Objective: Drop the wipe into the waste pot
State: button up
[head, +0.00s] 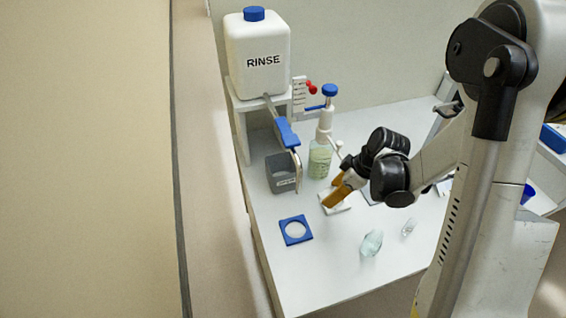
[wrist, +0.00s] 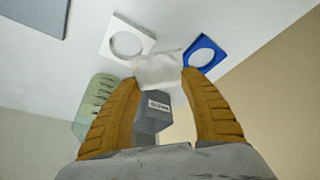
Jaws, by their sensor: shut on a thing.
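My gripper (head: 337,191) has two orange-brown fingers and hangs above the white worktop, right of the waste pot. In the wrist view my gripper (wrist: 160,77) is shut on the wipe (wrist: 158,67), a crumpled white sheet spanning the fingertips. In the head view I cannot clearly tell the wipe from the white holder below. The waste pot (head: 281,176) is a grey, open-topped square pot with a small label, standing in front of the rinse stand.
A blue holder (head: 284,239) and two clear glass pieces (head: 371,243) (head: 409,227) lie in front.

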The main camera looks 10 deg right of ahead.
jog(key=w+a+b, duration=0.5)
jog(key=w+a, duration=0.7)
jog(key=w, duration=0.1)
jog(key=shift+a+f, duration=0.15)
jog(key=shift+a, duration=0.15)
jog(key=o, duration=0.8)
jog(key=p+v, duration=0.5)
jog(key=v, duration=0.8)
jog(key=shift+w+a, duration=0.15)
jog(key=shift+a, duration=0.05)
